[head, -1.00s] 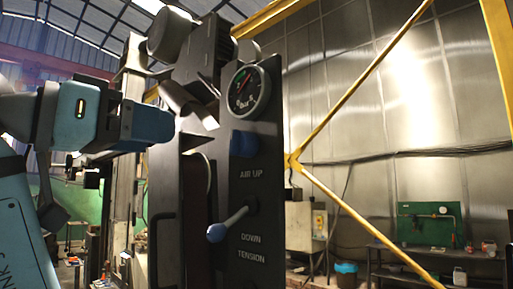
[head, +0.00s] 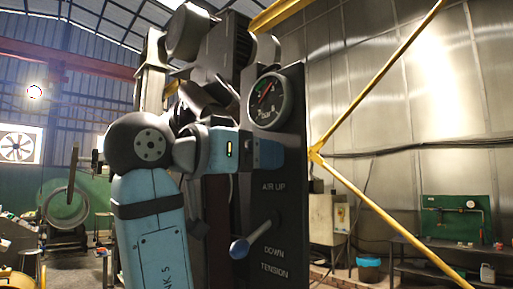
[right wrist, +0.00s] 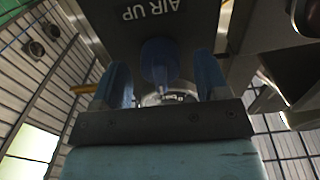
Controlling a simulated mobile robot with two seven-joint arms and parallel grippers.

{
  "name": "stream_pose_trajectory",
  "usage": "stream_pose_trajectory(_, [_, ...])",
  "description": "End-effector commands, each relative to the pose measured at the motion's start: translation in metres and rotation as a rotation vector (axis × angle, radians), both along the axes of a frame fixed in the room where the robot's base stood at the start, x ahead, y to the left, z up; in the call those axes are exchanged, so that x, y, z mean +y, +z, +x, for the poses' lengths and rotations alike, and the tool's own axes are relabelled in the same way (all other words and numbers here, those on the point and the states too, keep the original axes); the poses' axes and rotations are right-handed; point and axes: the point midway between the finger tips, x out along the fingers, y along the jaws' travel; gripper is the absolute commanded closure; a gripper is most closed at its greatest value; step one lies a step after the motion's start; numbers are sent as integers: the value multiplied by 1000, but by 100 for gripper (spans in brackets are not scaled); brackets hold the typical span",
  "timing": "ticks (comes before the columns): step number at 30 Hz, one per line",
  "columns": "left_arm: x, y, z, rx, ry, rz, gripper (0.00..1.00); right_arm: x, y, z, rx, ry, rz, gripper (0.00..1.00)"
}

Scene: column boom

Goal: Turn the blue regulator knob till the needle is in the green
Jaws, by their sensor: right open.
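The black control panel (head: 293,200) stands upright in the head view with a round gauge (head: 270,101) near its top. The gauge has a green patch at its upper left and a thin red needle; the exact reading is too small to tell. My right gripper (head: 268,153) is just below the gauge, in front of the panel, and hides the blue knob in the head view. In the right wrist view, the blue knob (right wrist: 158,58) lies between the two open blue fingers, with gaps on both sides. My left gripper is out of view.
A lever (head: 243,246) with a blue ball end sticks out of the panel below my right gripper, between the AIR UP and DOWN labels. A yellow frame (head: 360,185) crosses at the right. A bench (head: 440,255) stands far back right.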

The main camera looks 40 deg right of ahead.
Motion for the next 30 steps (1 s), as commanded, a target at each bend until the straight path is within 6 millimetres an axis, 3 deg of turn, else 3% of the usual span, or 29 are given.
stream_pose_trajectory(11, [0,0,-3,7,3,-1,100,-7,0,1,1,1,0,32])
stream_pose_trajectory(18, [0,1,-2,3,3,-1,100,-6,0,1,1,1,0,81])
stream_pose_trajectory(30, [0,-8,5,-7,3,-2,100,-6,-3,0,-69,2,7,81])
